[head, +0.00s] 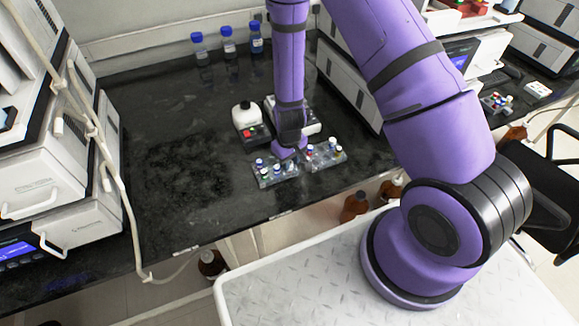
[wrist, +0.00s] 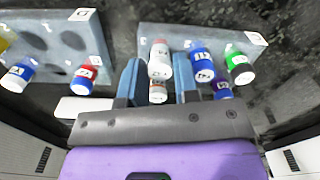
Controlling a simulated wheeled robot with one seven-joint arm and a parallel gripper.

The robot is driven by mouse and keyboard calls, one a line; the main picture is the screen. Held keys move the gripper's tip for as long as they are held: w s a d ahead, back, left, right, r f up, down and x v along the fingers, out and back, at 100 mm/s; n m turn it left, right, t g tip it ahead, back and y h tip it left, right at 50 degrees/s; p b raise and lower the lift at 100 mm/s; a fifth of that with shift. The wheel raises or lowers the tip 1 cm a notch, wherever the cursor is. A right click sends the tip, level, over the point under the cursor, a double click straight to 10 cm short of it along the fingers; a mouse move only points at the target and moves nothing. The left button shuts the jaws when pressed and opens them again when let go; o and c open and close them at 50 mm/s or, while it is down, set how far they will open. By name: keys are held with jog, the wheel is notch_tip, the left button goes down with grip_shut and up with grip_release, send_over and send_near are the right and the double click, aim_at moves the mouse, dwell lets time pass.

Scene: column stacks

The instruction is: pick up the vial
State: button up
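My gripper (wrist: 158,62) points down at the racks, its two blue-grey fingers apart. In the wrist view a white-capped vial with a red band (wrist: 159,60) stands between the fingertips, close to both. A second white-topped vial (wrist: 157,92) shows just below it, also between the fingers. I cannot tell which vial the task means, or whether the fingers touch either one. Blue vials (wrist: 203,65) and a green vial (wrist: 240,68) stand to the right. In the head view my gripper (head: 287,152) is at the racks and hides part of them.
Two grey vial racks, left (head: 277,180) and right (head: 326,164), stand near the bench's front edge. A small white-topped device (head: 248,118) is behind them. Blue-capped bottles (head: 228,42) stand at the back. The dark bench left of the racks is clear.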

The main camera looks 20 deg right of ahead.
jog(key=shift+f, duration=0.4)
grip_shut()
jog(key=shift+r, duration=0.2)
